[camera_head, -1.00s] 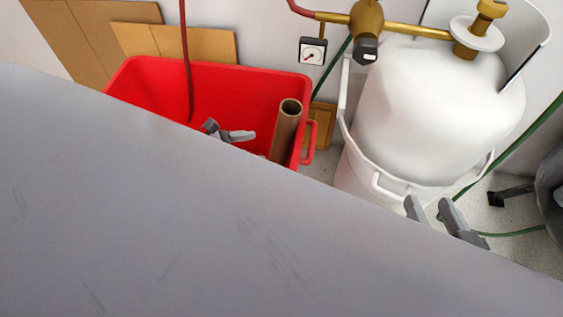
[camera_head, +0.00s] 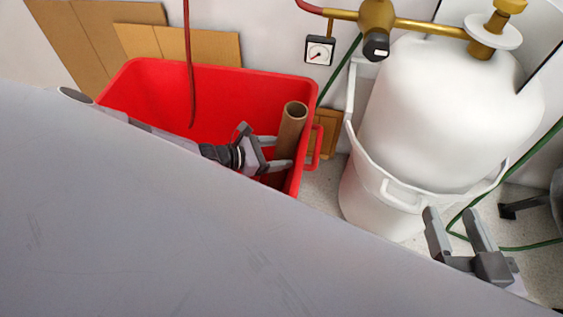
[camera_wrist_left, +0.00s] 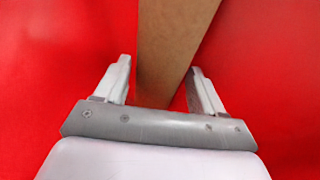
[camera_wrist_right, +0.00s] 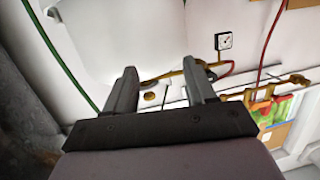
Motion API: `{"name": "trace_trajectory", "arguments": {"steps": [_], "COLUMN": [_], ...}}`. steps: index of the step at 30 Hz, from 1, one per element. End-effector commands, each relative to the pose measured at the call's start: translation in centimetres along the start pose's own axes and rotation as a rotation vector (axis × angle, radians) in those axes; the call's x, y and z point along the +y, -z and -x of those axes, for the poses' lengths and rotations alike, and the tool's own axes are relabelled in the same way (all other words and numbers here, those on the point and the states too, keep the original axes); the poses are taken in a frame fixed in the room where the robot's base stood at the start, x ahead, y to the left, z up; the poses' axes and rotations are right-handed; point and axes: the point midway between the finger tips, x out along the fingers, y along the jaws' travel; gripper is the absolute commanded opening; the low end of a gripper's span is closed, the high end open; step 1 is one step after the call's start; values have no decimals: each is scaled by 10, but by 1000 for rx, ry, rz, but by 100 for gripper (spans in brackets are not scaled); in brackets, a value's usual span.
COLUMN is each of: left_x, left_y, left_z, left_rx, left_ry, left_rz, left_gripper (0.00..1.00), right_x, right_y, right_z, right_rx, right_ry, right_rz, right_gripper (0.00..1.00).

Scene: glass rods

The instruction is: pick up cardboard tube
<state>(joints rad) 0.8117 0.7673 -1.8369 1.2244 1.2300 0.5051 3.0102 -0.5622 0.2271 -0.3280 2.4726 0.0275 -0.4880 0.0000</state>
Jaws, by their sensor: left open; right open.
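The brown cardboard tube (camera_head: 292,125) stands tilted in the right end of the red bin (camera_head: 240,82), its open end up. My left gripper (camera_head: 280,152) is open at the tube, with one finger on each side of it in the head view. In the left wrist view the tube (camera_wrist_left: 170,45) runs between the two open fingers (camera_wrist_left: 158,85). I cannot tell whether the fingers touch it. The tube's lower end is hidden. My right gripper (camera_head: 452,218) is open and empty in front of the white bucket (camera_head: 385,200); it also shows empty in the right wrist view (camera_wrist_right: 162,85).
A grey surface (camera_head: 150,220) fills the lower left and hides part of the bin. A red hose (camera_head: 190,70) hangs over the bin. A white gas cylinder (camera_head: 440,110) with brass fittings stands in the bucket. Flat cardboard sheets (camera_head: 100,35) lean at the back left.

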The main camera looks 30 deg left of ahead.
Motion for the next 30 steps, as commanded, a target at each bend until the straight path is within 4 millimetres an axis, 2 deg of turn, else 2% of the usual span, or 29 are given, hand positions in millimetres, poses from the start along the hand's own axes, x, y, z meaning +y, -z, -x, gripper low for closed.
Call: {"name": "trace_trajectory", "arguments": {"steps": [2,6,8,16,20,26,30], "left_x": [0,0,0,1,2,4,7], "left_y": [0,0,-1,-2,-10,-36,-64], "left_z": [0,0,0,1,4,16,27], "left_rx": [0,0,-2,-2,-3,-4,-4], "left_ry": [0,0,-1,-1,-2,-2,-2], "left_rz": [0,0,0,0,1,0,1], "left_gripper": [66,20,4,4,4,4,4], "right_x": [0,0,0,0,-2,-7,-13], "right_y": [0,0,0,1,3,2,4], "right_z": [0,0,0,0,1,-8,-13], "right_rx": [1,0,0,-1,-10,-59,-98], "right_ry": [0,0,0,2,9,31,58], "right_rz": [0,-1,-1,-3,-17,-87,-152], "right_gripper": [55,55,55,55,55,55,55]}}
